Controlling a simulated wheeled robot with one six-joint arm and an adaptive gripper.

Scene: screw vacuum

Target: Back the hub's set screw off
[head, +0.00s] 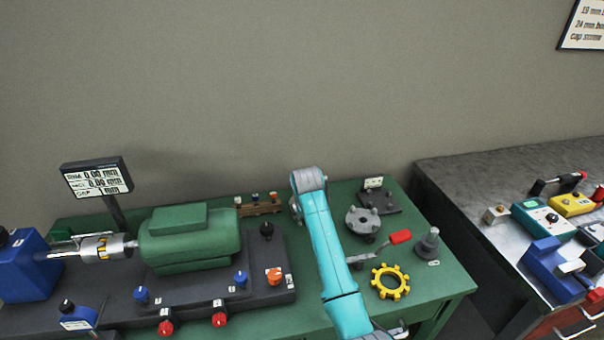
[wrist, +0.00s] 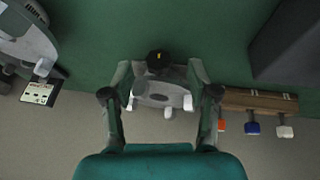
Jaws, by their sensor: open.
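The silver coupling hub (head: 92,249) sits on the shaft between a blue housing and the green motor in the head view, at the left. Its set screw is too small to make out. My gripper (wrist: 160,88) is open in the wrist view, over the back of the bench and well to the right of the hub. A pale grey piece with white knobs (wrist: 160,92) shows between the fingers, and a black round top (wrist: 158,60) shows beside it. I cannot tell whether the fingers touch it. In the head view my arm hides the gripper's tips.
A wooden rack (wrist: 260,101) with red, blue and white-ended tools stands beside my gripper; it also shows in the head view (head: 262,210). A grey flange (head: 362,222), yellow gear (head: 390,282) and red-handled tool (head: 400,237) lie right of my arm. The motor (head: 190,245) stands left.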

